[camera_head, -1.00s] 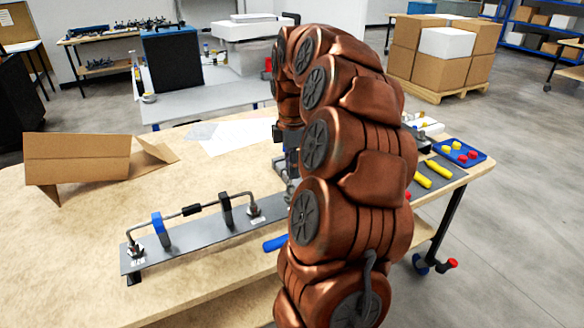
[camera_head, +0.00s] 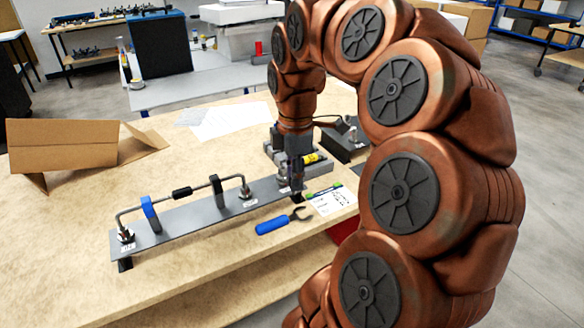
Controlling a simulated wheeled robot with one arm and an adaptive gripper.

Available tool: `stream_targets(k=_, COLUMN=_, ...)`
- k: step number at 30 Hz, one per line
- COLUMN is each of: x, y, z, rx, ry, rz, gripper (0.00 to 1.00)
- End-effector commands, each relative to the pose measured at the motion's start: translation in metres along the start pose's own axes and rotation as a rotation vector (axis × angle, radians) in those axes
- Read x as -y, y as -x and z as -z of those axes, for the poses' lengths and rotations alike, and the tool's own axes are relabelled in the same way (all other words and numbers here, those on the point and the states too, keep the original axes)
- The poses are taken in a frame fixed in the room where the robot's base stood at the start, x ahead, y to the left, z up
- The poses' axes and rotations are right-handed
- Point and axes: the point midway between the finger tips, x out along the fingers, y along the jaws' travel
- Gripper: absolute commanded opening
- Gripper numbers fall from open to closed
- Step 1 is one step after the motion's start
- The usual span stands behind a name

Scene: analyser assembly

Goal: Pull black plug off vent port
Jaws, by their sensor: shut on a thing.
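My gripper (camera_head: 295,180) points straight down at the right end of a long grey plate (camera_head: 205,220). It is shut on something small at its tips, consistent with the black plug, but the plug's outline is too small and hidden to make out. The vent port is not clearly visible either, with the gripper in front of that spot. The plate carries a bent tube (camera_head: 160,200) with a black sleeve, a blue clamp (camera_head: 149,212), a dark clamp (camera_head: 217,190) and metal fittings at the tube's ends.
A blue-handled open-ended tool (camera_head: 275,225) lies in front of the plate. A grey block fixture (camera_head: 318,168) with a yellow part stands behind the gripper. A folded cardboard piece (camera_head: 65,145) stands at left, and paper (camera_head: 230,118) lies at the back. The front left tabletop is clear.

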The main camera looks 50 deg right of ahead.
Motion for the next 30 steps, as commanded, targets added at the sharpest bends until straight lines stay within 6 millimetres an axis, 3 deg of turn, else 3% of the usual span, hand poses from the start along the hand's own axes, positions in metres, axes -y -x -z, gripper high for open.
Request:
stream_targets(k=9, x=0.018, y=0.002, z=0.001, rx=0.001, ry=0.001, rz=0.001, gripper=0.04)
stream_targets(k=30, x=0.019, y=0.022, z=0.001, rx=0.000, ry=0.001, rz=0.000, gripper=0.04)
